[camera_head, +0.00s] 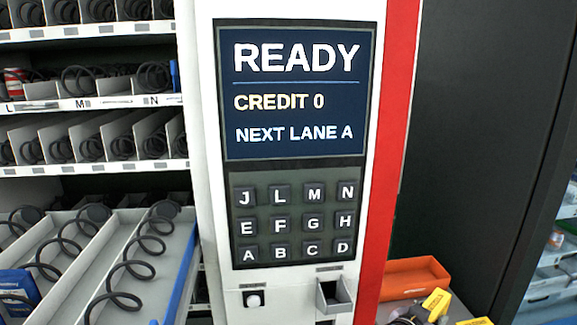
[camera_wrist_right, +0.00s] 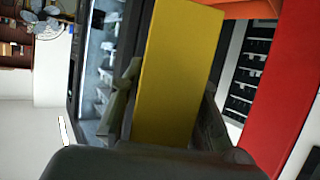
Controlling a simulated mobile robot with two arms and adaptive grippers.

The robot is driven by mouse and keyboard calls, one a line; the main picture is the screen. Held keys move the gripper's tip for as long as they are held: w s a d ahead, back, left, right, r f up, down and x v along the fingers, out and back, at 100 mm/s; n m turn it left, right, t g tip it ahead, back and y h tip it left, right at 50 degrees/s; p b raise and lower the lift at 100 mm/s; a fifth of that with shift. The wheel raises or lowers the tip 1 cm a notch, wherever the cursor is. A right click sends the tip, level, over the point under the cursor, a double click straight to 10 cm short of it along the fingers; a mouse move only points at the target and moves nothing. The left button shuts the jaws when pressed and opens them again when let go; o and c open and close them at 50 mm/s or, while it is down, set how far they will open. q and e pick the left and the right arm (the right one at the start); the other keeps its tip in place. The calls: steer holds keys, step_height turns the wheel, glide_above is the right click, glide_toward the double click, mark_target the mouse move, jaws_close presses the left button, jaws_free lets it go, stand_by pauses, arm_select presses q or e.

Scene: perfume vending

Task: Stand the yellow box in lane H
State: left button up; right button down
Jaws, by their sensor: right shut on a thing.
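The yellow box (camera_wrist_right: 180,70) fills the middle of the right wrist view, long and flat-faced. My right gripper (camera_wrist_right: 170,95) is shut on it, with one dark finger on each side. In the head view, my right gripper (camera_head: 420,312) is at the bottom right edge, partly cut off, with yellow parts around it, in front of the machine's right side. A pulled-out tray of coil lanes (camera_head: 75,290) is at the lower left. Its front is out of view and no letter H is readable there, so I cannot tell which lane is H. My left gripper is not in view.
A blue box (camera_head: 18,290) stands in a left lane of the tray. The white keypad panel (camera_head: 207,200) stands between the tray and my right gripper. An orange bin (camera_head: 415,275) lies behind my right gripper. Shelves with coils (camera_head: 90,140) rise above the tray.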

steer(key=s+a+r+n+t+y+b, duration=0.4)
steer(key=s+a+r+n+y+b, duration=0.2)
steer(key=a+r+n+y, duration=0.4)
steer(key=shift+a+t, duration=0.3)
steer(key=shift+a, duration=0.95)
steer(key=shift+w+f, duration=0.1)
steer(key=shift+f, duration=0.05)
